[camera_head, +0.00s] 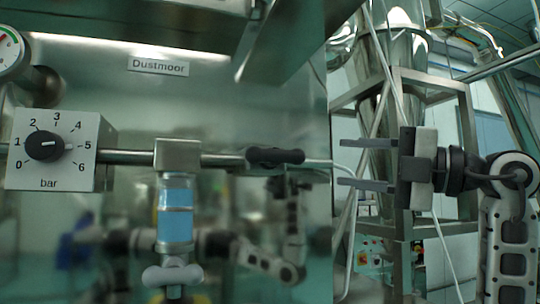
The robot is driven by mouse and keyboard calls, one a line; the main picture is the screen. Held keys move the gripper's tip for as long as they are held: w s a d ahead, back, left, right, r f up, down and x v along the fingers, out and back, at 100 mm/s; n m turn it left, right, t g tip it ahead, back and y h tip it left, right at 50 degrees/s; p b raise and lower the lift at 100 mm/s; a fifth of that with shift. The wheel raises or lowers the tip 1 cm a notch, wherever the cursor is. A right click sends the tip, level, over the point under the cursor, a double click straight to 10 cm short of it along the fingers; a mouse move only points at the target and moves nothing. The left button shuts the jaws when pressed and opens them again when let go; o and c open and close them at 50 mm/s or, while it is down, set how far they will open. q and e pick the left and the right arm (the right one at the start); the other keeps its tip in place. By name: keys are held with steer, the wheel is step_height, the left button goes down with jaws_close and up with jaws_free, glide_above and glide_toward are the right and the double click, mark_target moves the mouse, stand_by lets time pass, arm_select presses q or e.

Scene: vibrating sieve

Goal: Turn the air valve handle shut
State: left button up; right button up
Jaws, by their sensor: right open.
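The air valve handle, a dark rounded lever (275,156), sits on the horizontal steel pipe (222,160) and lies along it. My right gripper (343,175) is to the right of the handle, with its two flat fingers pointing left and apart. Nothing is between the fingers, and they are clear of the handle in the picture. My left gripper is not in view; an arm showing in the shiny panel is a reflection.
A regulator box with a black dial (45,144) is at left, below a round gauge (10,50). A blue filter bowl (175,215) with a grey wing knob (172,274) hangs under the pipe. A steel frame (402,110) stands behind my right gripper.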

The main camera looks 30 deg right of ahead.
mark_target(284, 156)
steer(key=p+x, duration=0.3)
steer(key=x, duration=1)
steer(key=shift+w+a, duration=0.2)
steer(key=shift+a, duration=0.05)
steer(key=shift+c, duration=0.3)
jaws_close()
